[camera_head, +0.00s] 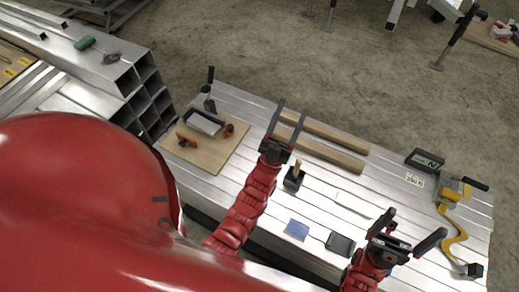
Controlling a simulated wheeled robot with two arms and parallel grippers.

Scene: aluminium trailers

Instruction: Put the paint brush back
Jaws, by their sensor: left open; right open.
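A short light-wood handle (297,166), which looks like the paint brush, stands up from a small dark block or cup (294,181) in the middle of the metal bench. I cannot tell whether the dark part is a holder or the brush's own head. My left gripper (293,107) is open and empty, its fingers pointing away over the bench near the wooden bars, just left of and beyond the handle. My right gripper (418,221) is open and empty over the right front of the bench.
Two wooden bars (325,145) lie at the back. A wooden board (205,155) with tools lies left. A blue pad (297,229) and dark square (340,243) lie in front. A yellow clamp (450,220) and dark display box (425,160) are right. Square tubes (140,90) rise left.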

